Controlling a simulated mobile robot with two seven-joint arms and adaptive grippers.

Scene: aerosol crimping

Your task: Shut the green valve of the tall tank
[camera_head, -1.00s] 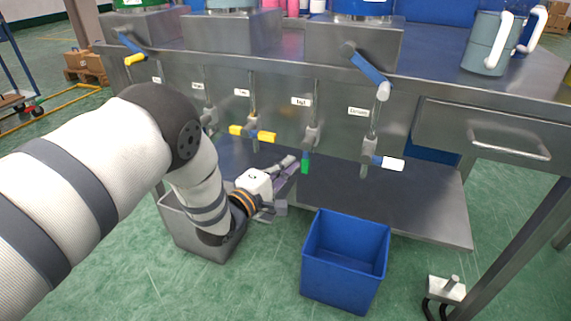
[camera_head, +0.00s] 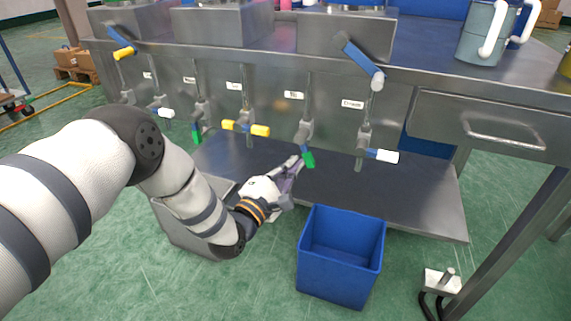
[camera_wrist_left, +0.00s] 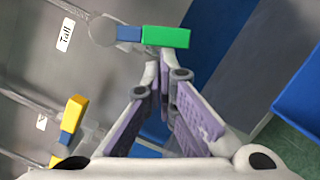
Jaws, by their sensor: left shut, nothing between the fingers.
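The tall tank's green valve handle (camera_head: 309,160) hangs below its pipe under the counter, its free end tilted a little to the right. In the left wrist view the green handle (camera_wrist_left: 166,37) has a blue neck and sits beside a label (camera_wrist_left: 65,35) reading "Tall". My left gripper (camera_head: 297,163) is shut and empty, with its fingertips at the left side of the handle. In the left wrist view the fingertips (camera_wrist_left: 162,65) are right by the green handle's edge; whether they touch cannot be told. My right gripper is not in view.
A yellow handle (camera_head: 246,128) lies to the left and a white handle (camera_head: 387,156) to the right. Another green handle (camera_head: 196,133) hangs further left. A blue bin (camera_head: 341,275) stands on the floor in front of the lower shelf (camera_head: 420,208).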

